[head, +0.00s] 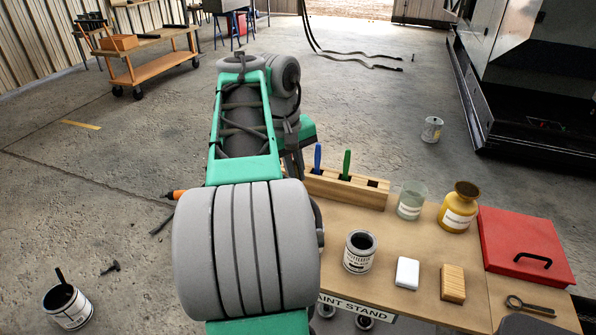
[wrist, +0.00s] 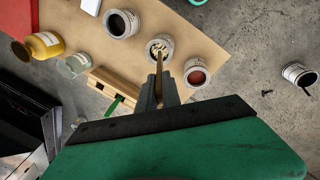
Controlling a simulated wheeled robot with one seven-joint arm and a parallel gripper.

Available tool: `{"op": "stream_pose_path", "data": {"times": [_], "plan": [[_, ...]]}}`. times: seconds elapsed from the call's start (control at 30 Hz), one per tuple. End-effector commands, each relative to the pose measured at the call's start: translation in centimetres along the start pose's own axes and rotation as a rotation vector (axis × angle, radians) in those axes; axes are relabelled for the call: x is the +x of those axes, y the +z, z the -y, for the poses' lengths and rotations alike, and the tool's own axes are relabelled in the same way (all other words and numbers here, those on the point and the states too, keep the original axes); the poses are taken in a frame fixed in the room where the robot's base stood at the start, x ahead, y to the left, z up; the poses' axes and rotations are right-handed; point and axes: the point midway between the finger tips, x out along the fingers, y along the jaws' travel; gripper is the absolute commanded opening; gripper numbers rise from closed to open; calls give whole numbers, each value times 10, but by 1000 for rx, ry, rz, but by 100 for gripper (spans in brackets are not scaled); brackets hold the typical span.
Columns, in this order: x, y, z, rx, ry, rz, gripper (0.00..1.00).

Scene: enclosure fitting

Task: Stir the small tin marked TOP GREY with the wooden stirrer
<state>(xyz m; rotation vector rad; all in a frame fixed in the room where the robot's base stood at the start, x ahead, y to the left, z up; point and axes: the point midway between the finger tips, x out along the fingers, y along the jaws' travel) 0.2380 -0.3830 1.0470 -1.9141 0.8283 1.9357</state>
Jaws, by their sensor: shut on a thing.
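My gripper (wrist: 158,88) is shut on the wooden stirrer (wrist: 159,66), seen in the wrist view. The stirrer's far end reaches the mouth of a small tin with pale, patchy contents (wrist: 167,41); I cannot tell how deep it sits. A tin of red-brown paint (wrist: 197,73) stands to its right, and a tin of dark paint (wrist: 121,23) to its upper left. The dark tin also shows in the head view (head: 358,261). No TOP GREY label is readable. In the head view my arm hides the gripper, the stirrer and the other two tins.
A wooden rack (head: 328,187) holds a blue and a green brush. A glass jar (head: 411,202), yellow bottle (head: 459,208), white block (head: 407,273), scrubbing brush (head: 453,283) and red case (head: 520,240) stand on the bench. A dark-paint tin (head: 67,308) stands on the floor.

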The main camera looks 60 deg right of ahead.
Motion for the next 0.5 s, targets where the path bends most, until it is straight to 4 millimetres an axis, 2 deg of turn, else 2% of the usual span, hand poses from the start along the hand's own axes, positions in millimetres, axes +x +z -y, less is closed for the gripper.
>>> {"op": "stream_pose_path", "data": {"times": [0.03,0.5], "plan": [[9,0,0,0,0,0,0],[52,0,0,1,0,0,0]]}}
